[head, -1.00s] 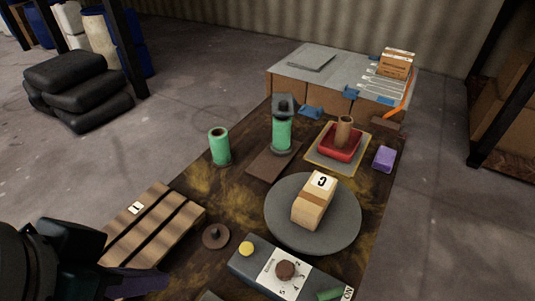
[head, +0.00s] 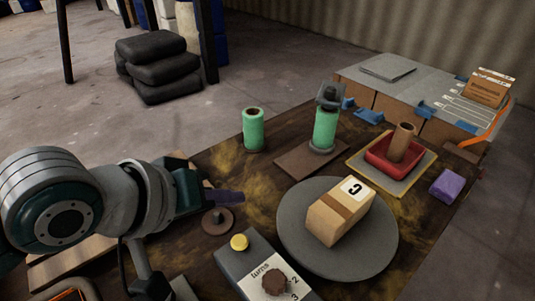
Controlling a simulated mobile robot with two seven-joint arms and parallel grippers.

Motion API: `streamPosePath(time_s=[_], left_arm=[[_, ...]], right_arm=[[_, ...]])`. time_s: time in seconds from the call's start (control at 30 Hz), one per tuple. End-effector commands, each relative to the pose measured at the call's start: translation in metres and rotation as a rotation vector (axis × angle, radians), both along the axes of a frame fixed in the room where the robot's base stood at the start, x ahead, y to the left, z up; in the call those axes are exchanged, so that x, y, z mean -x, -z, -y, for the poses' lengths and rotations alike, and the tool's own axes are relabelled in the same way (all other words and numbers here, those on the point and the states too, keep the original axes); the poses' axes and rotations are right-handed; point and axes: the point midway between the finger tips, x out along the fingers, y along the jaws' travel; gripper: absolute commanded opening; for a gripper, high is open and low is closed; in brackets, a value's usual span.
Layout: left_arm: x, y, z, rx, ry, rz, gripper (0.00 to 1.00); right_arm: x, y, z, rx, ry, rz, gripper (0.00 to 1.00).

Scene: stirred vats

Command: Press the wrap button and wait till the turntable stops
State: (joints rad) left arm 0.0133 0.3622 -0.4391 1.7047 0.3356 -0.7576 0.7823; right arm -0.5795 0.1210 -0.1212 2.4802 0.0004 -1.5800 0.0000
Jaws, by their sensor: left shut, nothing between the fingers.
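The yellow button (head: 239,242) sits on the grey control box (head: 232,262) at the front, beside a brown dial (head: 274,282) with numbers. The grey round turntable (head: 365,262) is right of the box. A carton (head: 338,212) with a brown band and a label with a "C" lies on it. My left gripper (head: 241,197) comes in from the left and is shut and empty. Its purple-grey fingertips show behind the yellow button, apart from it, near a small brown disc with a knob (head: 217,220). My right gripper is out of view.
A green roll (head: 254,131) stands at the back left. Another green roll (head: 325,130) is on a stand on a brown board. A red tray (head: 381,161) holds a brown tube (head: 402,142). A purple block (head: 446,185) lies at the right. My left arm hides most of the slatted wood.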

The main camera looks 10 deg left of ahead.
Motion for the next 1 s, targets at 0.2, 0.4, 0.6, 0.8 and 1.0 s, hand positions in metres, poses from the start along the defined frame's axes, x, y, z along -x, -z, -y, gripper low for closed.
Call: streamPosePath(time_s=[0.2, 0.4, 0.6, 0.8, 1.0], left_arm=[[0.000, 0.010, 0.000, -0.001, 0.001, 0.000, 0.00], [0.000, 0.032, 0.000, -0.001, 0.001, 0.000, 0.00], [0.001, 0.060, 0.000, -0.003, 0.002, 0.001, 0.00], [0.000, 0.081, 0.000, -0.001, 0.001, -0.001, 0.00], [0.000, 0.089, 0.000, -0.001, 0.001, -0.001, 0.00]], right_arm=[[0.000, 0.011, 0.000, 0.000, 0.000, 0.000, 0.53], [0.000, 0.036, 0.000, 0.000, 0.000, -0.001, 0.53], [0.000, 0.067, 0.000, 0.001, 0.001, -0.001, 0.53], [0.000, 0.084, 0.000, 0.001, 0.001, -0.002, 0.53], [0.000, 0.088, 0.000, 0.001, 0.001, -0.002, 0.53]])
